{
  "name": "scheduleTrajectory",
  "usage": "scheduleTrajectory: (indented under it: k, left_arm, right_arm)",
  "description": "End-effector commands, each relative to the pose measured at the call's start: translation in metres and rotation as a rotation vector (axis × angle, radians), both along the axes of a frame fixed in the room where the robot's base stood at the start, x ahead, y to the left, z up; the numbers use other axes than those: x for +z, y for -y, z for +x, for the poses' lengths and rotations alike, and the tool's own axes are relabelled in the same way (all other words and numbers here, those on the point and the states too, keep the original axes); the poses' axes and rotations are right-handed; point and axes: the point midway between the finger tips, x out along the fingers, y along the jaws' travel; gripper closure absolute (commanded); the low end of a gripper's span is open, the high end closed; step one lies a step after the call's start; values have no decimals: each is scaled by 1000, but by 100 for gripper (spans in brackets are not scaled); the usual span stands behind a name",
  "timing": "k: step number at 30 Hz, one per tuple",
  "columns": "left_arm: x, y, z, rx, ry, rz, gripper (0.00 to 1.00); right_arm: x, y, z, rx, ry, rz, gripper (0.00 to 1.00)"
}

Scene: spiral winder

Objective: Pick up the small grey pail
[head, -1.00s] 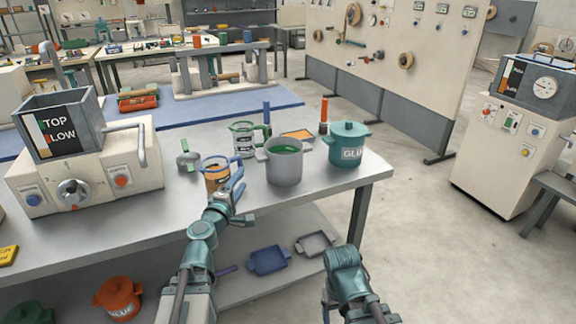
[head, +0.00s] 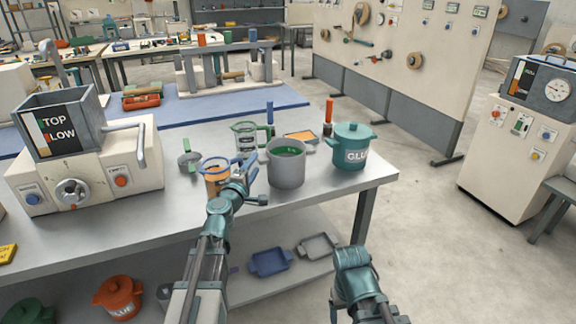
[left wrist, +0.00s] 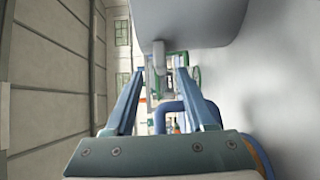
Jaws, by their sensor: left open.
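The small grey pail (head: 287,171), with green inside, stands upright on the grey workbench (head: 330,190). My left gripper (head: 249,172) is just left of the pail, above the bench, with its fingers apart. In the left wrist view the open gripper (left wrist: 159,76) faces a small grey tab, which looks like the pail's handle, between and beyond its fingertips. The pail's smooth grey wall (left wrist: 195,18) fills the top there. I see no clear contact. My right arm shows at the lower right of the head view, but its fingers do not show.
A jug with a blue rim and orange contents (head: 215,184) stands close by my left gripper; its blue handle (left wrist: 190,110) shows beside the fingers. A green-handled jug (head: 246,140) stands behind the pail. A teal glue pot (head: 352,147) is to its right. The front bench edge is clear.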

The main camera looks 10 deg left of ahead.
Motion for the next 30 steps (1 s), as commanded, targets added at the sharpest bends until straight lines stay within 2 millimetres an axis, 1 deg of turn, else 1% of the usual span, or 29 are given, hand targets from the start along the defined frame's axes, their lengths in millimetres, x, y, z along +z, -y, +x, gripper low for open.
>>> scheduleTrajectory:
  k: [1, 7, 9, 15, 20, 24, 30]
  left_arm:
    - [-1, -1, 7, 1, 0, 0, 45]
    - [-2, -4, 28, 6, 0, 0, 45]
    - [-2, -4, 31, 7, -1, 0, 45]
    - [-2, -4, 30, 7, -1, 0, 45]
    - [-2, -4, 30, 7, -1, 0, 74]
    - [-2, -4, 30, 7, -1, 0, 99]
    - [-2, -4, 30, 7, -1, 0, 100]
  right_arm:
    - [-1, 0, 0, 0, 0, 0, 22]
    - [-2, 0, 0, 0, 0, 0, 22]
    - [-2, 0, 0, 0, 0, 0, 22]
    - [-2, 0, 0, 0, 0, 0, 22]
    - [-2, 0, 0, 0, 0, 0, 22]
    - [-2, 0, 0, 0, 0, 0, 22]
    - [-2, 0, 0, 0, 0, 0, 22]
